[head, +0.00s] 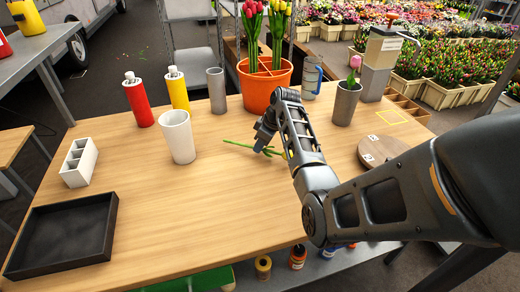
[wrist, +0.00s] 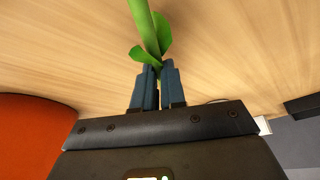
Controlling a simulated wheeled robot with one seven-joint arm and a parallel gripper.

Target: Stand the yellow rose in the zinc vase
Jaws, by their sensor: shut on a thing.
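My gripper (head: 264,143) is low over the middle of the table, its fingers pointing down. In the wrist view my gripper (wrist: 157,72) is shut on a green leafy stem (wrist: 145,25). In the head view this stem (head: 238,144) lies nearly level, close to the tabletop; I cannot tell whether it touches. A little yellow shows beside my arm, where the bloom is mostly hidden. A plain grey, narrow vase (head: 216,91) stands upright at the back. A wider grey vase (head: 345,105) at the back right holds a pink tulip (head: 354,67). I cannot tell which is zinc.
A white vase (head: 178,138), red bottle (head: 138,101) and yellow bottle (head: 177,90) stand left of my gripper. An orange pot (head: 264,92) of tulips stands behind it. A black tray (head: 64,237) and white divided box (head: 79,163) are left. The front middle is clear.

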